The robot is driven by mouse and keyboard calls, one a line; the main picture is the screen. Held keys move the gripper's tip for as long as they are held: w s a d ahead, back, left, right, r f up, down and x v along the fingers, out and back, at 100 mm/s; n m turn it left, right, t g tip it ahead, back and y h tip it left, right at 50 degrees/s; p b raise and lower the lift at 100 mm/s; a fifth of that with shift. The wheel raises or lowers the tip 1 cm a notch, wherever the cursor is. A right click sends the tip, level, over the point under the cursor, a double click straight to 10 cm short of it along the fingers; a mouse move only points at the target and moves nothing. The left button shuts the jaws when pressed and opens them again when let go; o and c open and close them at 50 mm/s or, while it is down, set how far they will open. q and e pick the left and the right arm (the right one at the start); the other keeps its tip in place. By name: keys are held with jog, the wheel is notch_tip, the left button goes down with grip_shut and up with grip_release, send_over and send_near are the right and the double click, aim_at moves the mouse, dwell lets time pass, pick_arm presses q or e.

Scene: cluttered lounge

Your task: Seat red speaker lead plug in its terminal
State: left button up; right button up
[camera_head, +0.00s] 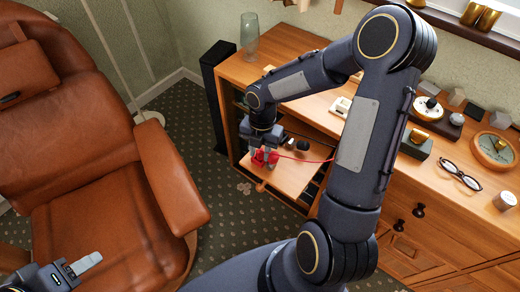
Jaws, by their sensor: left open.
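My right gripper (262,161) points down over a pale wooden board (298,176) at the cabinet's left end. Its fingers close around a small red plug (258,158). A thin red lead (310,160) runs from there to the right until my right arm hides it. The red parts at the fingertips are too small to tell plug from terminal, and I cannot tell whether the plug is seated. A small black round part (302,145) is just right of the gripper. My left gripper (78,268) is open and empty at the lower left, far from the plug.
A brown leather armchair (95,150) fills the left. A tall black speaker (213,95) stands beside the wooden cabinet (285,45). A glass vase (249,35), spectacles (461,176) and a round clock (493,150) are on top. Carpet (225,215) is open between chair and cabinet.

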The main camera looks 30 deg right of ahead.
jog(key=shift+o, duration=1.1)
jog(key=shift+w+d+r+p, duration=0.2)
jog(key=shift+r+p, duration=0.2)
jog(key=shift+r, duration=1.55)
jog(key=shift+w+d+r+p, duration=0.15)
jog(key=shift+r+p, duration=0.25)
jog(key=shift+r, duration=1.55)
jog(key=shift+s, duration=0.1)
